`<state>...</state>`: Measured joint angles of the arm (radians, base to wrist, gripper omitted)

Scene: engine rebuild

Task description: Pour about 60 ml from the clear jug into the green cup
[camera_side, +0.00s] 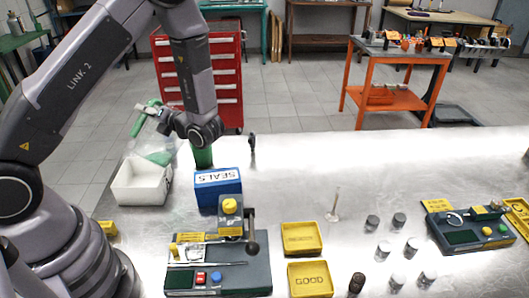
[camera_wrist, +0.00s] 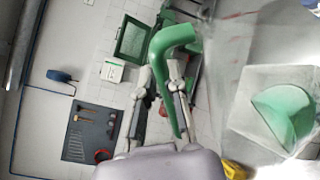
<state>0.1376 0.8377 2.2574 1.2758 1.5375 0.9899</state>
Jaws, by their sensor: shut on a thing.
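My gripper (camera_side: 152,112) is shut on the green handle of the clear jug (camera_side: 160,146). In the wrist view the handle (camera_wrist: 175,75) lies between the two fingers of my gripper (camera_wrist: 160,74), and the see-through jug body (camera_wrist: 245,75) fills the right side. Green liquid (camera_wrist: 284,113) lies in the jug. The jug is held above and behind the white bin, and it looks tilted. The green cup (camera_side: 203,156) stands just right of the jug, behind the blue SEALS box, which hides its lower part. Its inside is not visible.
The white bin (camera_side: 125,192) and blue SEALS box (camera_side: 218,190) stand close in front of the jug and cup. A dark fixture (camera_side: 180,278), yellow trays (camera_side: 300,237) and several small cylinders stand further forward and right. The bench's back right is clear.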

